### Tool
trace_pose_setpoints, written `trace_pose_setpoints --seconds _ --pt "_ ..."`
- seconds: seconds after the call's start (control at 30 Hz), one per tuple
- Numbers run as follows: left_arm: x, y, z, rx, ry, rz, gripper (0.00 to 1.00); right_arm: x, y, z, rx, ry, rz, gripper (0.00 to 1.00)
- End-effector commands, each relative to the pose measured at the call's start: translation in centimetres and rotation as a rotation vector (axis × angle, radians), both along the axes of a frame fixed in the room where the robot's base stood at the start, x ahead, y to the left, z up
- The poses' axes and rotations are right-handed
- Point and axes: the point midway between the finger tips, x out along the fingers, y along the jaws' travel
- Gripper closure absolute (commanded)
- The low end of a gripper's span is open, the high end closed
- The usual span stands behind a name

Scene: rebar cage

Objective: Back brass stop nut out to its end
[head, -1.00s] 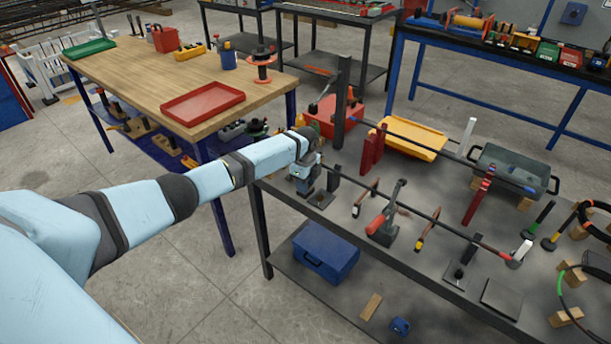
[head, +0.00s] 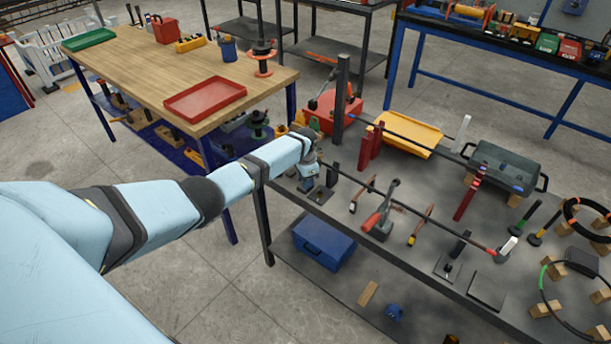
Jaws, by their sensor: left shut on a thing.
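My left gripper (head: 309,180) is at the left end of a long dark rod (head: 408,202) that lies level above the grey bench. Its jaws are shut, small in the picture and partly covered by my wrist. The brass stop nut cannot be made out; what the jaws hold at the rod end appears to be it. A dark upright block (head: 332,174) stands just right of the gripper. The rod's far right end is reddish, by a pale-topped block (head: 506,249). My right gripper is not in view.
Behind are a dark post (head: 341,100), a yellow tray (head: 406,138) and a grey bin (head: 506,168). A wooden table with a red tray (head: 205,99) is at left.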

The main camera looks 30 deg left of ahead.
Motion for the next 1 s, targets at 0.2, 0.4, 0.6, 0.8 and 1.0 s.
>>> trace_pose_setpoints --seconds 0.2,0.4,0.6,0.8,1.0 --pt "0.0 0.0 0.3 0.0 0.001 0.208 0.95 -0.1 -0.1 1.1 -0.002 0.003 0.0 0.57" --pt "0.0 0.0 0.2 0.001 0.001 0.398 0.95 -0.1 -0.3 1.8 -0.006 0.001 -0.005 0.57" --pt "0.0 0.0 0.2 0.0 0.002 0.587 0.95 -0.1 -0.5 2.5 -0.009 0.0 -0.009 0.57" --pt "0.0 0.0 0.2 0.001 0.001 0.776 0.95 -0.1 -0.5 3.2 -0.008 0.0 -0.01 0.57" --pt "0.0 0.0 0.2 0.0 0.002 0.967 0.95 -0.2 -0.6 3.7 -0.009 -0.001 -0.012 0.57"
